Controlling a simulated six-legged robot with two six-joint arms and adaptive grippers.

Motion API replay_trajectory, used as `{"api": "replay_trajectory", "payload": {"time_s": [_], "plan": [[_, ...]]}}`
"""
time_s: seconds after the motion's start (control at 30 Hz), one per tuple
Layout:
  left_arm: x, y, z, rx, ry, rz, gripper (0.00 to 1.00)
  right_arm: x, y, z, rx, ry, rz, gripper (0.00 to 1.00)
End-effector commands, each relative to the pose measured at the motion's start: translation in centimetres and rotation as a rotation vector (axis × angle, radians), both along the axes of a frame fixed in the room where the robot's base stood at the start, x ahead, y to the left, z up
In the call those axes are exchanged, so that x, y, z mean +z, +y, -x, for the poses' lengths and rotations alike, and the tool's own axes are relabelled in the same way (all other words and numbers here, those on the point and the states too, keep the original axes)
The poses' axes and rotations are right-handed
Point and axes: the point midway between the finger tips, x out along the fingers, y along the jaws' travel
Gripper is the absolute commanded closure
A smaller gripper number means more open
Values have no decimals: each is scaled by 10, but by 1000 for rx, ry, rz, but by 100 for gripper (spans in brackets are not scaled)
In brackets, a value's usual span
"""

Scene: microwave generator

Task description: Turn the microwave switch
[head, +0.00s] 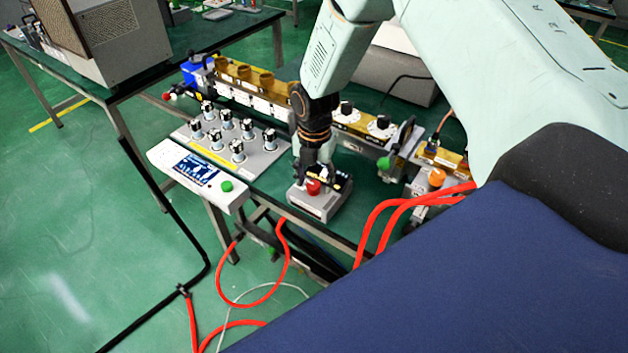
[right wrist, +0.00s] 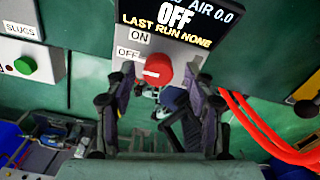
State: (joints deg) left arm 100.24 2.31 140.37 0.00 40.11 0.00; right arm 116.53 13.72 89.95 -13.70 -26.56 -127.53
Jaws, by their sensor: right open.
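The red switch knob (head: 313,187) is on the front of a small grey box (head: 319,204) at the table's front edge. In the right wrist view the knob (right wrist: 158,70) has a white mark on its left part, beside ON and OFF labels. The display above (right wrist: 172,22) reads OFF and LAST RUN NONE. My right gripper (head: 314,172) is over the box. In the right wrist view its open fingers (right wrist: 161,80) stand either side of the knob; I cannot tell whether they touch it. My left gripper is not in view.
A white panel with a screen and green button (head: 196,174) and a plate of several black-topped knobs (head: 232,142) lie left of the box. A gold-coloured waveguide line (head: 240,76) runs behind. Red hoses (head: 385,215) hang on the right. Open green floor (head: 80,215) is at left.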

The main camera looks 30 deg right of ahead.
Motion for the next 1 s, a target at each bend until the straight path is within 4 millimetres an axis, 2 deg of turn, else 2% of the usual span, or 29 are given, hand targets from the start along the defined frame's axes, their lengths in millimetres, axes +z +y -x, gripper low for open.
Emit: {"api": "replay_trajectory", "payload": {"time_s": [0.37,1.0], "plan": [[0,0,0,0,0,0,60,-6,1,-1,1,0,0,47],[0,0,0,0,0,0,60,-6,1,0,-1,2,-1,100]]}}
